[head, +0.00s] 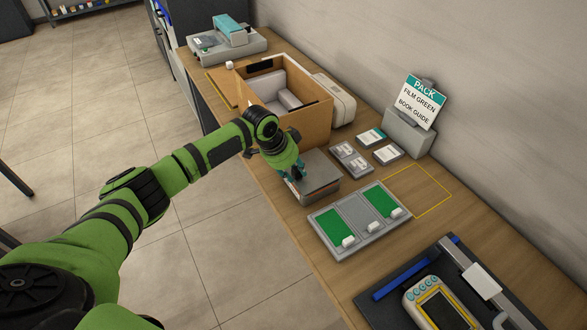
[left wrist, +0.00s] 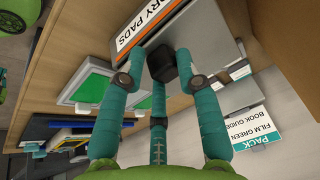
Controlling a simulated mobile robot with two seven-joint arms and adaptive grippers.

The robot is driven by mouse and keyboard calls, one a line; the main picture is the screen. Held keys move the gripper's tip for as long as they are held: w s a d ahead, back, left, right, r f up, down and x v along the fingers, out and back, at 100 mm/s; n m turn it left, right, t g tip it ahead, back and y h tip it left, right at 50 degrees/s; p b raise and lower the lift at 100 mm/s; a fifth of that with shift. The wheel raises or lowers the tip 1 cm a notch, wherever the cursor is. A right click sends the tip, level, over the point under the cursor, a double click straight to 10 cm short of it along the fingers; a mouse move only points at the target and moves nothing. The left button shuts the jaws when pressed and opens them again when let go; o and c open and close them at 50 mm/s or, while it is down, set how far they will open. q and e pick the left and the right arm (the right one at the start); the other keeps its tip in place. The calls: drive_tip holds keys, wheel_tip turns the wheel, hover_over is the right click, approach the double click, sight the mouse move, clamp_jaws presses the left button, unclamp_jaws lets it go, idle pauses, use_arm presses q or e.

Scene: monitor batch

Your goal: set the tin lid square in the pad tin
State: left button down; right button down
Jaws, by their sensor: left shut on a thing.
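The pad tin (head: 322,193) is a grey box on the bench, beside the cardboard box's near end. In the left wrist view its side label (left wrist: 143,22) ends in "RY PADS". The grey tin lid (head: 318,165) lies over the tin's top; it also shows in the left wrist view (left wrist: 215,48). My left gripper (head: 295,173) comes down on the lid from the left, its teal fingers shut on the lid's black knob (left wrist: 161,63). The fingers hide part of the lid. I cannot tell whether the lid sits square or fully down. My right gripper is not in view.
An open cardboard box (head: 305,123) stands just behind the tin. A grey tray (head: 352,213) with two green panels lies in front of it. Small cases (head: 350,158) and a "PACK" sign (head: 420,102) stand to the right. A yellow outlined area (head: 425,190) is empty.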

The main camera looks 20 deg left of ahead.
use_arm(q)
drive_tip(key=shift+f+b, duration=0.3)
drive_tip(key=shift+f, duration=0.3)
drive_tip(key=c, duration=0.8)
unclamp_jaws()
